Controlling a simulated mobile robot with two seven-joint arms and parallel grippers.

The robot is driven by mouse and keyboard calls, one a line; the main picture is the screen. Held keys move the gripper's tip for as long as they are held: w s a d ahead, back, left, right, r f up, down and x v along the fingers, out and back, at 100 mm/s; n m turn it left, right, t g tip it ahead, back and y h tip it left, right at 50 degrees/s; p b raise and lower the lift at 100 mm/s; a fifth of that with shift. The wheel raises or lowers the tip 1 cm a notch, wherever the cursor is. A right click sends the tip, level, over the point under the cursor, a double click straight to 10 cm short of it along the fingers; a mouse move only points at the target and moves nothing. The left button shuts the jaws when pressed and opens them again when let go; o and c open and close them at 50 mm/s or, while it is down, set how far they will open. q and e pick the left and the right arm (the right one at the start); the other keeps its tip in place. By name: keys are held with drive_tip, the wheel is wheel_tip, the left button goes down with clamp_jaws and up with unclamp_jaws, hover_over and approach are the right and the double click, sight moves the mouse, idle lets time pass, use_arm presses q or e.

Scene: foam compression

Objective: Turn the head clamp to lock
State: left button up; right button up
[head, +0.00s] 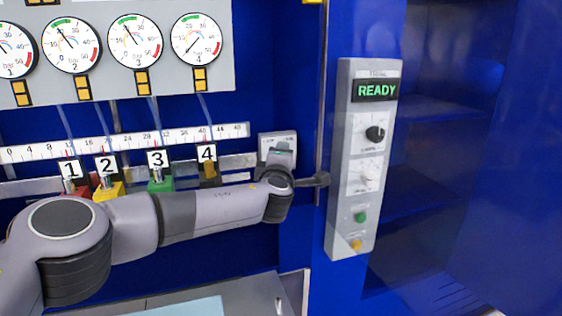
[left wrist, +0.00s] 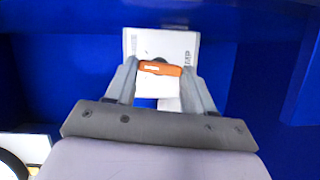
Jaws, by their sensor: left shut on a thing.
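The head clamp shows in the left wrist view as a white plate (left wrist: 181,42) with an orange handle (left wrist: 160,69) in front of it. The handle lies across the picture, tilted slightly. In the head view the clamp's pale plate (head: 290,137) is on the rail right of the number 4 block; its handle is hidden behind my wrist. My left gripper (head: 281,158) reaches the clamp from the left. In the left wrist view its fingers (left wrist: 160,74) are shut on the orange handle, one at each end. My right gripper is in neither view.
A control panel (head: 347,220) reading READY, with knobs and buttons, stands right of the clamp. Gauges (head: 136,40) hang above a ruler scale (head: 125,143). Numbered coloured blocks (head: 160,184) sit close above my left arm. Open blue shelving (head: 430,150) is at the right.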

use_arm(q)
drive_tip(key=n+t+b, duration=0.1)
drive_tip(key=n+b, duration=0.2)
drive_tip(key=n+t+y+b, duration=0.1)
drive_tip(key=n+b, duration=0.3)
drive_tip(key=f+n+t+y+b, duration=0.1)
drive_tip(key=n+b, duration=0.2)
drive_tip(key=n, duration=0.1)
drive_tip(key=shift+d+f+t+b, duration=0.1)
drive_tip(key=shift+d+t+b, duration=0.05)
drive_tip(key=shift+t+b, duration=0.2)
idle(0.4)
drive_tip(key=o, duration=1)
drive_tip(key=shift+o, duration=0.2)
drive_tip(key=v, duration=0.7)
